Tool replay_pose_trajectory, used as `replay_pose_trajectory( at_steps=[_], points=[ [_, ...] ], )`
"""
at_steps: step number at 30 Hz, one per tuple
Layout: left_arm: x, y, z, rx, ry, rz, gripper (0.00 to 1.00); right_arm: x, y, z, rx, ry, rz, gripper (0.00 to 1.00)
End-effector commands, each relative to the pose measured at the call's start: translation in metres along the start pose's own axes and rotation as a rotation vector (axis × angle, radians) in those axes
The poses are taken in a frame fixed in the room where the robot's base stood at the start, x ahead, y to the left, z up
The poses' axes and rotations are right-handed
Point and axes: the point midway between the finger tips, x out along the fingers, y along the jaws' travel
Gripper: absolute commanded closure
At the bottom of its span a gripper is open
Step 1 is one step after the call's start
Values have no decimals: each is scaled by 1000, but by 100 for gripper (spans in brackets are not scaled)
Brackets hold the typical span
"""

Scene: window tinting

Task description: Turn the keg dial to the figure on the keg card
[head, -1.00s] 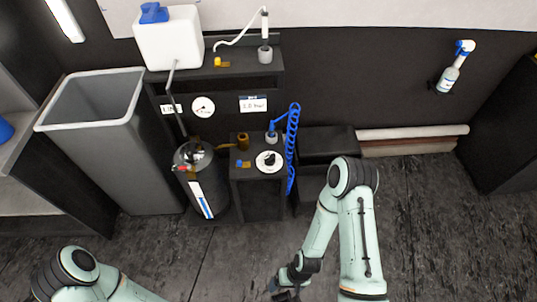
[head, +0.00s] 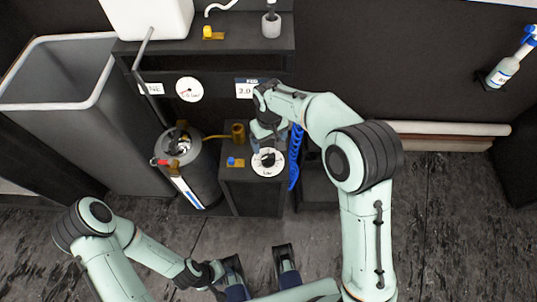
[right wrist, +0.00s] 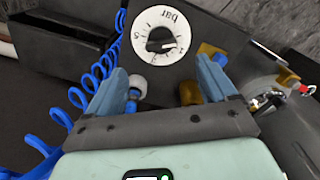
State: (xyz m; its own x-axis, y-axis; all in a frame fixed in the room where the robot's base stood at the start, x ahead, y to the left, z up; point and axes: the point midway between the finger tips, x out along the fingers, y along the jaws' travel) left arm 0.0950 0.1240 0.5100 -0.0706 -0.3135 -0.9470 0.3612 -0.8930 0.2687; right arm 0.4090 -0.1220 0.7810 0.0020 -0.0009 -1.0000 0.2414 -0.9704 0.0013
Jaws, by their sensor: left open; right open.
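The keg dial (head: 268,162) is a white round plate with a black knob, on top of a dark cabinet. In the right wrist view the dial (right wrist: 151,24) shows figures and "bar", its black knob (right wrist: 162,40) ahead of my fingers. The keg card (head: 245,91) on the back panel appears to read "2.0"; my right arm covers its right part. My right gripper (right wrist: 165,75) is open and empty, above the cabinet just short of the dial, not touching the knob. My left gripper (head: 259,264) is open and empty, low over the floor in front.
A round gauge (head: 189,89) hangs left of the card. A dark keg (head: 196,165) with a red-handled valve stands left of the cabinet. A brass fitting (head: 238,132), a blue-and-yellow piece (head: 235,162) and a coiled blue hose (head: 296,158) crowd the dial.

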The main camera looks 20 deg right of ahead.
Motion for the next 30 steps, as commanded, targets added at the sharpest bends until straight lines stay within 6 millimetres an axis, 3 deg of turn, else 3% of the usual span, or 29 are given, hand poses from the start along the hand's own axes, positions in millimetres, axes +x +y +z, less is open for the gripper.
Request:
replay_pose_trajectory(
  at_steps=[1, 6, 12, 18, 27, 29, 30],
  points=[
    [3, -1, -1, 0, 2, 1, 57, 15, 0, 1, 0, -7, 1, 15],
    [7, -1, -4, 1, 9, 2, 57, 52, 0, 1, 2, -6, 0, 15],
    [10, -1, -6, 2, 16, 4, 57, 86, 0, 1, -1, -4, -1, 15],
    [11, -1, -7, 3, 20, 5, 57, 101, 0, 1, 0, -2, -1, 15],
    [11, -1, -8, 3, 21, 5, 57, 102, 0, 0, 0, -1, -1, 15],
    [11, -1, -8, 3, 20, 5, 57, 102, 0, 0, 0, -1, -1, 31],
    [11, -1, -8, 3, 20, 5, 57, 102, 0, 0, 0, -1, -1, 44]
  ],
)
